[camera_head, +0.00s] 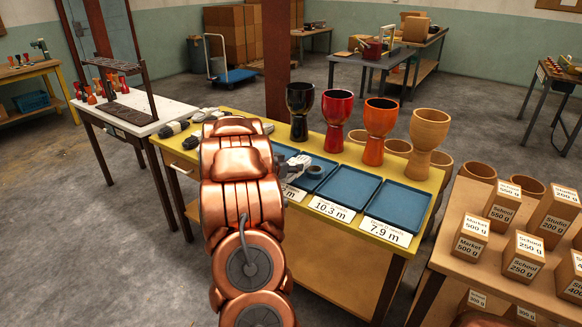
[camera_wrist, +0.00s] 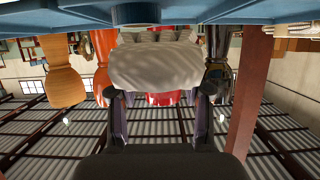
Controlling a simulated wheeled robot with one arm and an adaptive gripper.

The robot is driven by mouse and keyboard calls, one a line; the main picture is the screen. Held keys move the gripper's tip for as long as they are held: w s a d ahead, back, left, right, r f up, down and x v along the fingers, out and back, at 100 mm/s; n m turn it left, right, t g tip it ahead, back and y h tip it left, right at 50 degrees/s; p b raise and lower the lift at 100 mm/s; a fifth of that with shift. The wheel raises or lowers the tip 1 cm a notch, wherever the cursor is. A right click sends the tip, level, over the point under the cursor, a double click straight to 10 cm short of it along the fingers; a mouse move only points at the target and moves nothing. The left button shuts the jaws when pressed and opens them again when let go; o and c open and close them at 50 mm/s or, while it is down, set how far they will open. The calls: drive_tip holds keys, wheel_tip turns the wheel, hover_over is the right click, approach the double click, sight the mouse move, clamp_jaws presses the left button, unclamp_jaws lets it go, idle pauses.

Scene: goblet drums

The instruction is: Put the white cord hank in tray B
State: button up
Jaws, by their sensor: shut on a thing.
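My gripper (camera_wrist: 160,98) is shut on the white cord hank (camera_wrist: 155,68), which lies across the fingertips in the wrist view. In the head view my gripper (camera_head: 290,166) is over the blue trays, and my arm hides part of it and of the hank. The tray with a card ending in "2 m" (camera_head: 322,163) is partly covered by my arm and gripper; its letter cannot be read. The hank appears above the trays; I cannot tell whether it touches one.
Two more blue trays, marked 10.3 m (camera_head: 347,187) and 7.9 m (camera_head: 400,206), lie to the right. Black (camera_head: 299,101), red (camera_head: 337,108), orange (camera_head: 380,118) and tan (camera_head: 429,130) goblet drums stand behind. Dark and pale hanks (camera_head: 172,129) lie at the table's left.

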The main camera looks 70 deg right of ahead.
drive_tip(key=shift+f, duration=0.65)
drive_tip(key=o, duration=1.2)
drive_tip(key=shift+c, duration=0.2)
drive_tip(key=shift+r, duration=0.15)
drive_tip(key=shift+w+a+r, duration=0.1)
drive_tip(key=shift+r, duration=0.5)
drive_tip(key=v, duration=1.1)
drive_tip(key=shift+a+r, duration=0.2)
drive_tip(key=shift+a, duration=0.15)
